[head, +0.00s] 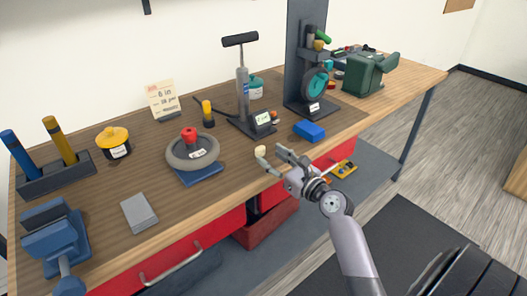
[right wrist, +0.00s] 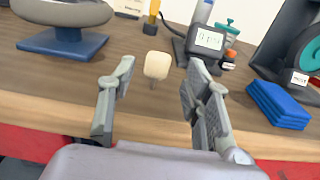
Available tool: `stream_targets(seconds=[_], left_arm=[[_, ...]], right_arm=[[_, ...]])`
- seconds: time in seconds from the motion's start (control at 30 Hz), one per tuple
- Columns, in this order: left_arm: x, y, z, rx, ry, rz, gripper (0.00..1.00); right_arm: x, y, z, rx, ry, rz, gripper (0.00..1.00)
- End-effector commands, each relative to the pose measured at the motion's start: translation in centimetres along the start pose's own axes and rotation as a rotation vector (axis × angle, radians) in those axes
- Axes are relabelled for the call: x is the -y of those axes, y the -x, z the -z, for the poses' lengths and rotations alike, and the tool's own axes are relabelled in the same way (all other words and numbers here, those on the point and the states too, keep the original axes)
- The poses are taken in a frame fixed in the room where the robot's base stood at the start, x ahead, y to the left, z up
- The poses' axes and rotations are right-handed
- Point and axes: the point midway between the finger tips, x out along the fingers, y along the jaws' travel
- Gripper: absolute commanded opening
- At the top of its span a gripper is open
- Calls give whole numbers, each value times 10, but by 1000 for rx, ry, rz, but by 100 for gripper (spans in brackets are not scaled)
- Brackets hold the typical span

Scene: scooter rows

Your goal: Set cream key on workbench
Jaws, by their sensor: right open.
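The cream key (head: 260,151) is near the front edge of the workbench (head: 105,205), right of the tire stand. In the right wrist view the cream key (right wrist: 157,65) shows its rounded cream head up and a thin dark shaft pointing down. I cannot tell whether the shaft touches the wooden top. My right gripper (head: 268,160) is open at the bench's front edge. In the right wrist view its two fingers (right wrist: 158,80) are spread wide, with the key between and just beyond the tips, touching neither. My left gripper is out of view.
A tire on a blue stand (head: 200,175) is left of the key. A pump with a gauge (head: 262,122) stands behind it, and a blue block (head: 309,131) lies to the right. A grey pad (head: 139,212) and blue vise (head: 55,240) are at left. Bare wood surrounds the key.

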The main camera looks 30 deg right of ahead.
Motion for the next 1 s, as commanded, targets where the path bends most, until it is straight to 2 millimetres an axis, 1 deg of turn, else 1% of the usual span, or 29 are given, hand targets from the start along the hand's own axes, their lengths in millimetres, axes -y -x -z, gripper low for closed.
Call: stream_targets(seconds=[0.03,0.1,0.2,0.33,0.5,1.0], left_arm=[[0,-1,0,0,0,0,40],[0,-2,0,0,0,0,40],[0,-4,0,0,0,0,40],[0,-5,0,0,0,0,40],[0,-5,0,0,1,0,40],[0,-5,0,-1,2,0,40]], right_arm=[[0,13,2,-3,0,1,45],[-1,27,2,-3,0,0,45],[0,44,2,-2,1,0,45],[0,58,1,-1,1,0,45],[0,64,0,0,0,-1,45],[-1,64,0,0,1,-1,45]])
